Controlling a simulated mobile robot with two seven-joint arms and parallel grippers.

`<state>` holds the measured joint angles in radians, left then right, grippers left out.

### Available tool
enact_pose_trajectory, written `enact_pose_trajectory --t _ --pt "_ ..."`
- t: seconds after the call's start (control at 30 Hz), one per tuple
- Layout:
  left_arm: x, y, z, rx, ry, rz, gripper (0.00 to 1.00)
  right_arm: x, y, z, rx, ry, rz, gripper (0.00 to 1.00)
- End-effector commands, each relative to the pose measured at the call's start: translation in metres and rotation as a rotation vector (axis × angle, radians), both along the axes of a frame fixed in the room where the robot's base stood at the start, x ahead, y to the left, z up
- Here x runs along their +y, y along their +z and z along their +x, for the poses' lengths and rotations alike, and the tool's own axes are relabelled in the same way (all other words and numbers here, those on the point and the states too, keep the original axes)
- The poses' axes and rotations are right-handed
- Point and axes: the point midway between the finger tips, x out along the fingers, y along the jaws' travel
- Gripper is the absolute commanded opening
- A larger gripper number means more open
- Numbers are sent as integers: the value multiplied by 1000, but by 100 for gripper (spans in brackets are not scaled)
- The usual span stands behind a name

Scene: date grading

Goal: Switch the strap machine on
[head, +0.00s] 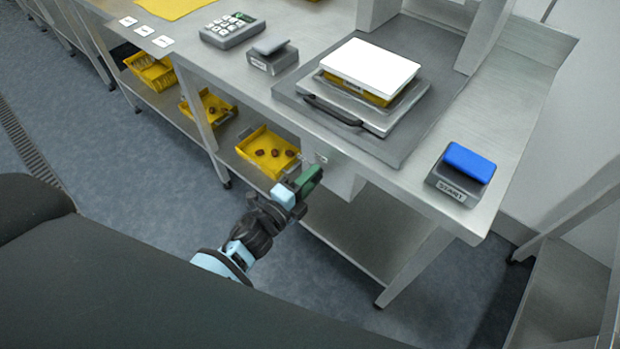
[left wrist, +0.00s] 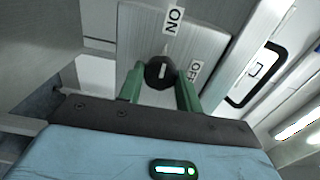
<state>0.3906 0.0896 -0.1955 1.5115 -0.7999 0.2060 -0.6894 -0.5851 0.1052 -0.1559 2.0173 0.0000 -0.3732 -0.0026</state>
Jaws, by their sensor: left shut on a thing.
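The strap machine (head: 340,115) stands on the steel table, a grey unit with a black handle and a white plate on top. A box (head: 343,178) hangs under the table edge below it. In the left wrist view a round black knob (left wrist: 160,72) with a short white mark sits on a grey panel. The ON label (left wrist: 173,20) is above the knob and the OFF label (left wrist: 194,71) is right of it. The mark looks roughly upright. My left gripper (head: 312,180) is shut on the knob, with a green finger on each side. My right gripper is not in view.
A START block with a blue top (head: 469,162) stands at the table's right corner. A keypad (head: 232,30) and a small grey block (head: 272,57) stand left of the machine. Yellow trays (head: 267,152) with dates are on the lower shelf, close to my left gripper.

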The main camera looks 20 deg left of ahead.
Motion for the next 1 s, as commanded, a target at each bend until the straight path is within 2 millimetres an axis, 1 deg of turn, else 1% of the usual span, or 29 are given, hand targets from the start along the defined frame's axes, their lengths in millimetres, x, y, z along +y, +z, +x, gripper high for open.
enact_pose_trajectory --t 0.2,0.23,0.37,0.63,0.73,0.87,1.0 --pt "0 0 0 1 1 -3 12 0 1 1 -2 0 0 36" --pt "0 0 0 1 1 -4 38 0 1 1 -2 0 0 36" --pt "0 0 0 1 1 -2 55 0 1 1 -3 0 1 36" --pt "0 0 0 0 0 -1 56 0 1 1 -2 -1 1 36" --pt "2 -1 -5 1 1 -1 56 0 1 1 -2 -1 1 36" --pt "7 -1 -19 2 1 1 56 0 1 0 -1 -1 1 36" --pt "15 -2 -41 3 1 0 56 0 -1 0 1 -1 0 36"
